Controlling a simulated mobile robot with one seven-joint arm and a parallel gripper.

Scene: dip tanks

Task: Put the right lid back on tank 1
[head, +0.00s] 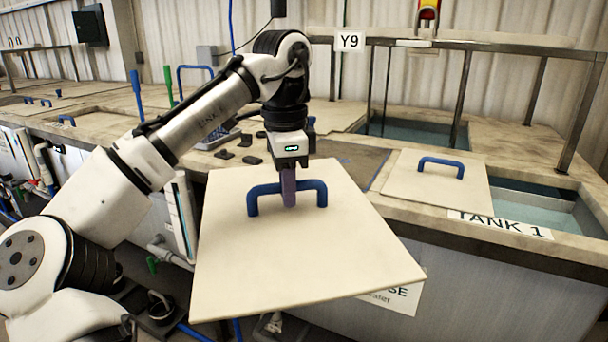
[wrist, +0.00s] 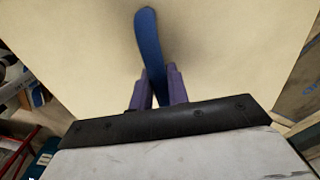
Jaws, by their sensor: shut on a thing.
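My gripper (head: 289,188) is shut on the blue handle (head: 262,193) of a large square cream lid (head: 300,255). The lid hangs in the air in front of the tanks, slightly tilted. In the wrist view my gripper (wrist: 159,85) has its purple fingers on either side of the blue handle (wrist: 148,35), with the lid (wrist: 220,50) below. Tank 1 (head: 500,225) is at the right, marked by a label on its front rim. A second cream lid (head: 435,182) with a blue handle lies over its left part. The right part is open and shows pale water (head: 530,212).
Another open tank (head: 410,131) with water lies behind. Metal rail posts (head: 462,98) and a crossbar stand over the tanks. A red and yellow hoist part (head: 427,12) hangs above. Small dark blocks (head: 225,154) lie on the worktop behind the held lid.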

